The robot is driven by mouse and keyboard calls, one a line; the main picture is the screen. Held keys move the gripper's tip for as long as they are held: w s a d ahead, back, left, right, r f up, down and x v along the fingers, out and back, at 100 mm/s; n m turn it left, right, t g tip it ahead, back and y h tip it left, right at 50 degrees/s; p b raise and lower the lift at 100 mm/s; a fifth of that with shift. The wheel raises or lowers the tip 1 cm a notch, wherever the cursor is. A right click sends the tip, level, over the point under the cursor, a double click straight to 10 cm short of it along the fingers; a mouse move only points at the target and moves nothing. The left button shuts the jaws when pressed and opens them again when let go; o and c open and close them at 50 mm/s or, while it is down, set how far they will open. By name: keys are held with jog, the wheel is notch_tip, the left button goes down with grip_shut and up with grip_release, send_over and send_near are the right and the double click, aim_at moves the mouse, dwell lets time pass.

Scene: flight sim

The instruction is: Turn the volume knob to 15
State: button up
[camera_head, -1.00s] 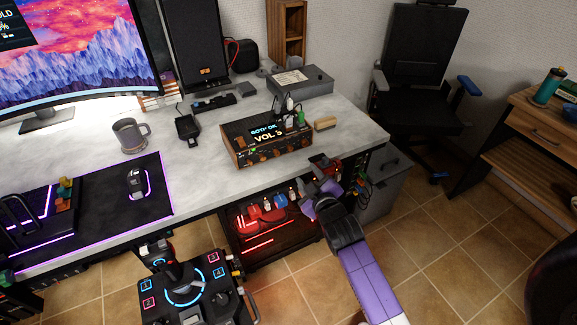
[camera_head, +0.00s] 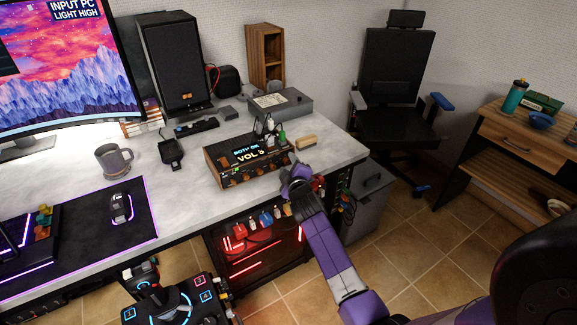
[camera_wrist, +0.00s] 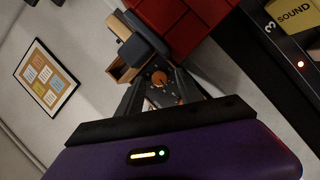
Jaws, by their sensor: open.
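A wood-sided amplifier box (camera_head: 212,169) sits near the desk's front edge. Its lit display (camera_head: 247,155) reads "BOTH OK" and "VOL" with a small digit, perhaps 5. Small orange-ringed knobs (camera_head: 232,179) line its front below the display; which is the volume knob I cannot tell. My gripper (camera_head: 298,174) is at the box's right front corner, apart from the knobs. In the wrist view my gripper (camera_wrist: 160,88) is open, its two dark fingers spread. A round copper-coloured part (camera_wrist: 160,78) shows between them, too small to identify surely.
Bottles (camera_head: 270,130) and a wooden-backed brush (camera_head: 306,142) stand behind and right of the box. A mug (camera_head: 112,160) and mouse (camera_head: 120,207) are left. A lit shelf (camera_head: 262,250) with cables is below the desk edge. A red block (camera_wrist: 180,22) shows close in the wrist view.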

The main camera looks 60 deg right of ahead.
jog(key=shift+w+d, duration=0.1)
grip_shut()
jog(key=shift+r+p, duration=0.15)
jog(key=shift+p, duration=0.55)
